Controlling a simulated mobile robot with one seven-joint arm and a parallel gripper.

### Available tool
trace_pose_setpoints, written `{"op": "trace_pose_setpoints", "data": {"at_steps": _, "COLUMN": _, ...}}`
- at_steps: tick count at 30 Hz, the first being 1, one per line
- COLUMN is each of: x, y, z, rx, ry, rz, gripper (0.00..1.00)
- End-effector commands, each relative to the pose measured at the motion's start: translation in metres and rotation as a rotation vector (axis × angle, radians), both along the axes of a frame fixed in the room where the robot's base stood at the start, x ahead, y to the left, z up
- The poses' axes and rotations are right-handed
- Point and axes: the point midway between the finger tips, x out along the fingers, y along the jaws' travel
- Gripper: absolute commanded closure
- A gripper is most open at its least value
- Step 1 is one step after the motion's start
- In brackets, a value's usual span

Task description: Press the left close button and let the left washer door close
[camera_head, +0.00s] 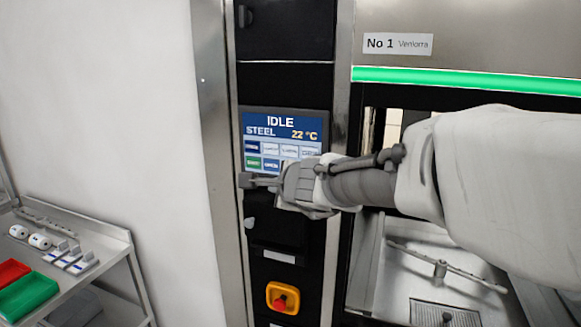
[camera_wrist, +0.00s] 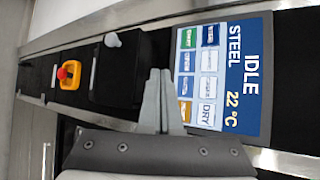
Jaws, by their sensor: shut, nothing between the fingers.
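The washer labelled No 1 (camera_head: 398,43) stands at the right, its chamber open below a green light strip. Its touch panel (camera_head: 284,122) reads IDLE, STEEL and 22 °C; it also shows, turned sideways, in the wrist view (camera_wrist: 247,85). The panel has several small tiles, among them a green one (camera_wrist: 188,38) and an orange one (camera_wrist: 185,112). I cannot read which tile is the close button. My gripper (camera_head: 246,181) is shut and empty, in front of the panel's lower left edge. In the wrist view its fingertips (camera_wrist: 160,74) lie beside the tiles; contact cannot be told.
A yellow and red emergency stop (camera_head: 281,298) sits below the panel. A spray arm (camera_head: 440,268) shows inside the chamber. At the left, a metal cart (camera_head: 112,240) carries a green tray (camera_head: 27,298), a red tray (camera_head: 12,272) and small white items. A white wall stands behind.

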Motion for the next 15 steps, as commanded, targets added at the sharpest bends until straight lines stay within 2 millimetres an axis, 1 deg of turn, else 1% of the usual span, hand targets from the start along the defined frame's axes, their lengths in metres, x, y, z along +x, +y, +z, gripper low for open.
{"op": "trace_pose_setpoints", "data": {"at_steps": 3, "x": 0.018, "y": -0.007, "z": 0.001, "rx": 0.0, "ry": 0.003, "rz": -0.003, "gripper": 1.0}}
{"op": "trace_pose_setpoints", "data": {"at_steps": 9, "x": 0.044, "y": -0.017, "z": 0.002, "rx": 0.001, "ry": 0.002, "rz": -0.005, "gripper": 1.0}}
{"op": "trace_pose_setpoints", "data": {"at_steps": 15, "x": 0.06, "y": -0.022, "z": 0.001, "rx": 0.0, "ry": 0.001, "rz": -0.002, "gripper": 1.0}}
